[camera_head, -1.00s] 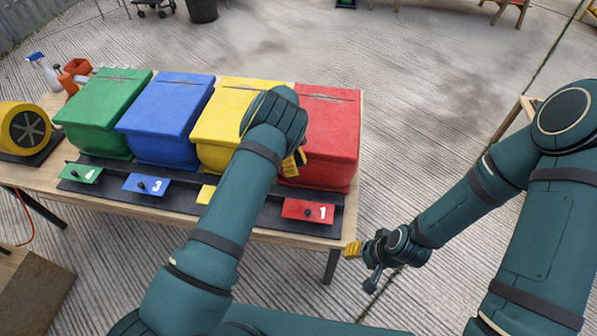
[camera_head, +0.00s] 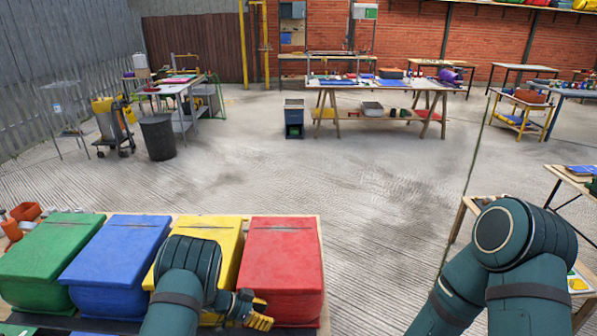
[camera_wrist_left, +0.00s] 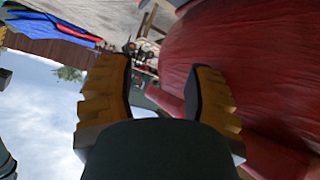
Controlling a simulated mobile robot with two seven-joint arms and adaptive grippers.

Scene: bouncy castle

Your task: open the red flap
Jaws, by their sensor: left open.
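The red box (camera_head: 282,262) stands at the right end of the row, with a dark slot line across its lid. The small red flap numbered 1 in front of it is out of the head view now. My left gripper (camera_head: 262,309) is at the lower left side of the red box, in front of the yellow box (camera_head: 228,240). In the left wrist view its two yellow fingers (camera_wrist_left: 160,90) are apart with nothing clearly held between them. The red box's curved wall (camera_wrist_left: 255,70) fills the right side there, close to one finger. My right gripper is out of view.
Blue (camera_head: 118,250) and green (camera_head: 50,258) boxes continue the row to the left. Open concrete floor (camera_head: 330,180) lies behind the row. A trash bin (camera_head: 158,137) and a workbench (camera_head: 375,88) stand farther back. My right arm fills the lower right.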

